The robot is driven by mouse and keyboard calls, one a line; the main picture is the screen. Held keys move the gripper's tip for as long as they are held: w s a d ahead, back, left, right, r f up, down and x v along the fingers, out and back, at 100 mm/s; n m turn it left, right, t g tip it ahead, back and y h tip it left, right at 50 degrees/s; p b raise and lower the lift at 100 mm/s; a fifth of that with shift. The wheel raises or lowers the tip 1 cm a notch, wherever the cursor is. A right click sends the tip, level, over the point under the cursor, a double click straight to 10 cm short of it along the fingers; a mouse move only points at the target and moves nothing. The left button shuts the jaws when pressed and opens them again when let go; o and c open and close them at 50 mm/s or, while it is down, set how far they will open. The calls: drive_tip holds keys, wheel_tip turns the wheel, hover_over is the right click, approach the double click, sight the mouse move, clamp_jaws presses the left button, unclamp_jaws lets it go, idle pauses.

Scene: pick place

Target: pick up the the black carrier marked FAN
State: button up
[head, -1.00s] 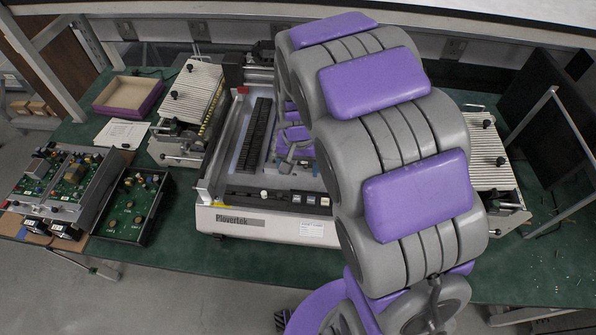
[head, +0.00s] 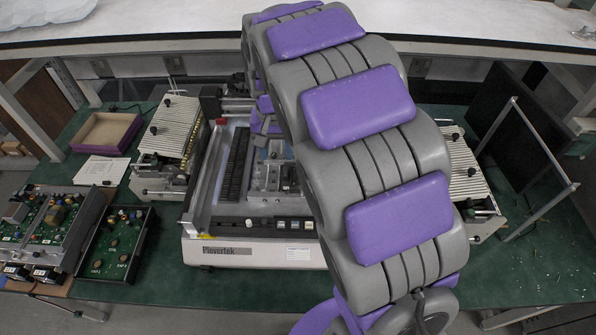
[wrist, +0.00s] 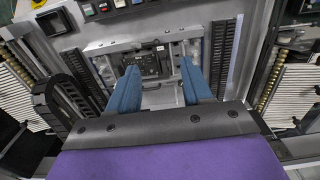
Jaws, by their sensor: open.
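In the wrist view a dark carrier (wrist: 148,64) sits in a metal fixture inside the machine. I cannot read any FAN marking on it. My gripper (wrist: 159,68) is open, with its two blue fingers apart and nothing held between them. The fingertips appear above the fixture, with the dark carrier between and beyond them in the picture. I cannot tell their exact height over it. In the head view the metal fixture (head: 268,180) shows in the machine bed, partly hidden by my arm. My gripper is mostly hidden behind the arm there.
The Plovertek machine (head: 228,251) has raised side walls and a front control panel. Ribbed racks (head: 170,125) (head: 467,175) stand on both sides. Circuit-board trays (head: 118,245) lie at the left, near an open box (head: 105,132). A white shelf (head: 150,25) runs above the bench.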

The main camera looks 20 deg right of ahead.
sight(285, 171)
drive_tip(key=w+d+f, duration=0.1)
drive_tip(key=w, duration=0.2)
drive_tip(key=w+d+f+p, duration=0.1)
drive_tip(key=w, duration=0.2)
drive_tip(key=w+d+f+p, duration=0.1)
drive_tip(key=w+d, duration=0.1)
drive_tip(key=w, duration=0.1)
drive_tip(key=shift+w+f, duration=0.2)
drive_tip(key=shift+w, duration=0.15)
drive_tip(key=shift+c, duration=0.2)
drive_tip(key=f, duration=1.2)
drive_tip(key=f+b, duration=0.1)
drive_tip(key=f, duration=0.5)
drive_tip(key=shift+w+d, duration=0.1)
drive_tip(key=shift+w, duration=0.2)
clamp_jaws()
